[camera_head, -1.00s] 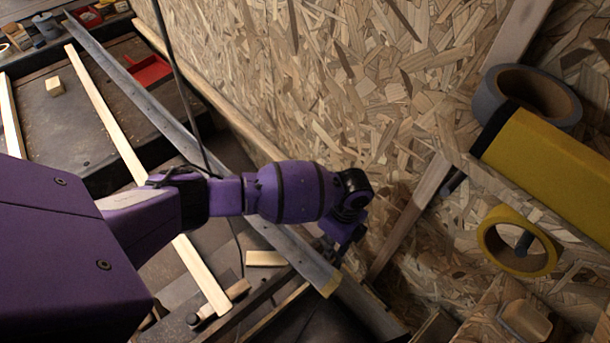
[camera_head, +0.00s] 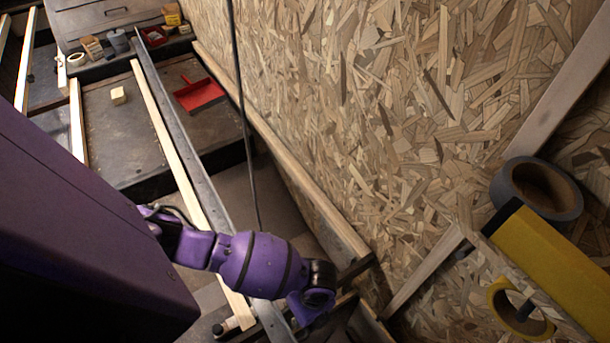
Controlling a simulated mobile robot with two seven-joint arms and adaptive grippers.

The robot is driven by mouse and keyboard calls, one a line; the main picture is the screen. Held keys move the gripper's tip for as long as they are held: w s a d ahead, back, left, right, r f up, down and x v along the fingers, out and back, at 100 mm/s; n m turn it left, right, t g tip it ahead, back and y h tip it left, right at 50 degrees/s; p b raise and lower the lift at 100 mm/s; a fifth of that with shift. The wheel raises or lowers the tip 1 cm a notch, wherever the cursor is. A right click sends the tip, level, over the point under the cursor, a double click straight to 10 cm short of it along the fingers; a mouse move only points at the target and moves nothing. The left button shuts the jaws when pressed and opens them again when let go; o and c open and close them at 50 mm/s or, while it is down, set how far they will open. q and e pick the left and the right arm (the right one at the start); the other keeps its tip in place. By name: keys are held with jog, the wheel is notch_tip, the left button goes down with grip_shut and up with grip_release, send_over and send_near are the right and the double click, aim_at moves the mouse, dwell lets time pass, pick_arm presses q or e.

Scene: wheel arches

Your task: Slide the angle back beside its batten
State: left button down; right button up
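The angle (camera_head: 181,125) is a long grey metal strip running from the back left toward the bottom middle. Its batten (camera_head: 165,132) is a pale wooden strip on its left, roughly parallel. My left arm comes in from the left and crosses over both. My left gripper (camera_head: 313,306) is at the near end, just right of the angle. Its fingers are dark and hidden, so its grip does not show. My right gripper is out of view.
A chipboard wall (camera_head: 350,110) rises on the right, with a wooden rail (camera_head: 290,185) along its foot. A dark cable (camera_head: 240,90) hangs beside the angle. Tape rolls and a yellow beam (camera_head: 555,270) are at right.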

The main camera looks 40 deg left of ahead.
pick_arm(q)
jog(key=c, duration=1.8)
grip_release()
jog(key=shift+w+d+r, duration=0.15)
jog(key=shift+d+r, duration=0.1)
jog(key=shift+c, duration=0.2)
notch_tip(320, 180, up, 12)
jog(key=w, duration=0.2)
jog(key=shift+d, duration=0.4)
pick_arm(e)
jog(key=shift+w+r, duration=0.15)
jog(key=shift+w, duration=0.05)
pick_arm(q)
jog(key=shift+s+f, duration=0.1)
jog(key=shift+f, duration=0.05)
